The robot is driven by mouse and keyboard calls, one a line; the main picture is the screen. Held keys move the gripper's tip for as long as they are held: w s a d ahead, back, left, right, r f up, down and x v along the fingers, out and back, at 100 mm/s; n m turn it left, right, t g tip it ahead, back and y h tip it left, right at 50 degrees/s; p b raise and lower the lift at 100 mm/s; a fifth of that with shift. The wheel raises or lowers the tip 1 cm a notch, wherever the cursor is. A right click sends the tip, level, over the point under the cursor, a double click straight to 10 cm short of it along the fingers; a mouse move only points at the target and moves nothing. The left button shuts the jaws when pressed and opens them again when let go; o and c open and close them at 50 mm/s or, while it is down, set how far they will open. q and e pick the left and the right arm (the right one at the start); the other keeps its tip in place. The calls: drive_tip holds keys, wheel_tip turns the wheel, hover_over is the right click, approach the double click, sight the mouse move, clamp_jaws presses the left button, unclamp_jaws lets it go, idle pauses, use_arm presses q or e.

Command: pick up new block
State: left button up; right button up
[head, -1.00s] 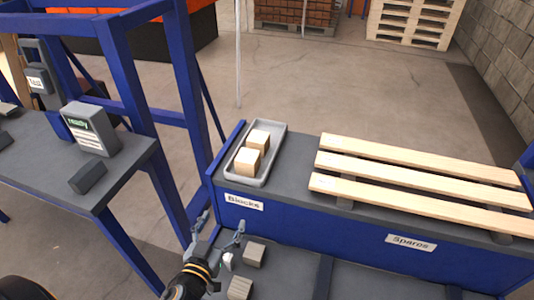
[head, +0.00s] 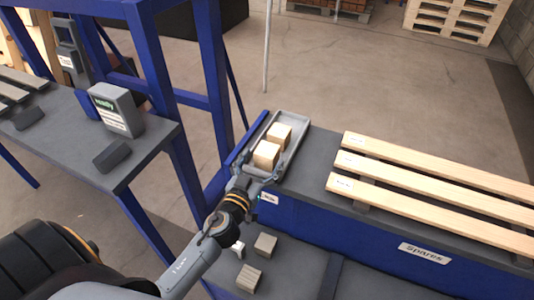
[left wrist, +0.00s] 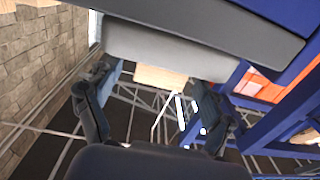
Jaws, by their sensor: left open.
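Two pale wooden blocks, a farther one (head: 279,135) and a nearer one (head: 266,155), sit in a grey tray (head: 297,136) on the blue bench. My left gripper (head: 254,182) is open at the tray's near end, just short of the nearer block; its fingers partly cover the tray's near rim. In the left wrist view a pale block (left wrist: 160,78) shows between and beyond the open fingers (left wrist: 157,88), partly hidden behind the grey tray (left wrist: 165,50). No contact with a block is visible. My right gripper is in neither view.
Pale slats (head: 430,185) lie on the bench to the right, above a "Spares" label (head: 424,253). Two more blocks (head: 265,245) (head: 249,277) lie on the lower shelf. A blue gantry post (head: 213,80) and a table with a display box (head: 117,110) stand left.

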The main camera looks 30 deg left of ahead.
sight(263, 159)
use_arm(q)
drive_tip(key=w, duration=0.4)
drive_tip(key=shift+a+p, duration=0.15)
drive_tip(key=shift+p, duration=0.15)
drive_tip(key=shift+s, duration=0.1)
drive_tip(key=c, duration=1.3)
drive_tip(key=shift+r, duration=0.1)
